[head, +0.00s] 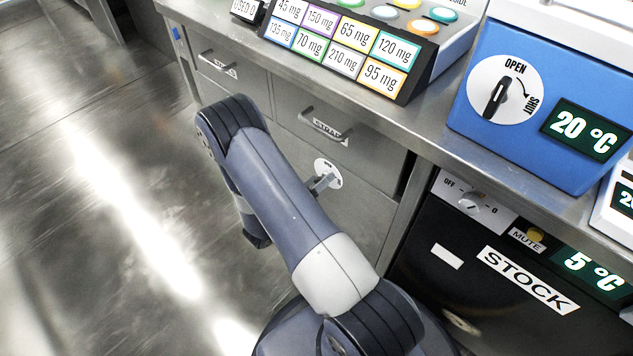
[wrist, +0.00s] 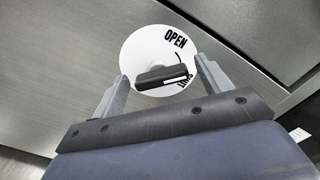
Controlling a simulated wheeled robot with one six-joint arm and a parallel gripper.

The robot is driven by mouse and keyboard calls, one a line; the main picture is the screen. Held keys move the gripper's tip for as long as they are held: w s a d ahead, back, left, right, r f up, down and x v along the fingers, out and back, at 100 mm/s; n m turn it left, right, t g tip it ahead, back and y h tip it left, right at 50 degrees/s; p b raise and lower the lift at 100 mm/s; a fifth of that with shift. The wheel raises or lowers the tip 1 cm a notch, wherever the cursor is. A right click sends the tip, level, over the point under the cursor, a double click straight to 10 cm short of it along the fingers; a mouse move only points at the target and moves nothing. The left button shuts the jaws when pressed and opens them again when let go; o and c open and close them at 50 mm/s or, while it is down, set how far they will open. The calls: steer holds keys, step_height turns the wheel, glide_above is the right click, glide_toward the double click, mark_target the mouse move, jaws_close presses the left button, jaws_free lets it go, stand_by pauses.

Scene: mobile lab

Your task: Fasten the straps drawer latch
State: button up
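The straps drawer (head: 300,118) is under the counter and looks closed, with a bar handle and a partly covered label. Below it is the latch, a white disc (head: 334,168) with a dark turning handle (wrist: 160,78). In the wrist view the disc (wrist: 147,48) reads OPEN at its upper right; a second word at the lower right is partly hidden. My gripper (wrist: 162,70) is open, its two grey fingers on either side of the handle, which lies nearly crosswise between them. I cannot tell whether either finger touches it. In the head view my arm hides most of the gripper.
Another closed drawer (head: 226,72) is at the left. A black STOCK unit (head: 480,250) stands right of the cabinet. A blue box with a dial (head: 560,60) and a dose-label panel (head: 425,75) are on the counter. The floor (head: 90,200) at left is clear.

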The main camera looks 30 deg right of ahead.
steer(key=c, duration=0.8)
steer(key=shift+c, duration=0.2)
steer(key=shift+m, duration=0.4)
steer(key=shift+s+f+m+b, duration=0.1)
steer(key=shift+m+b, duration=1.15)
steer(key=shift+m, duration=0.8)
steer(key=shift+s+m+b, duration=0.1)
steer(key=shift+m+b, duration=1.15)
steer(key=shift+m, duration=0.8)
steer(key=o, duration=1)
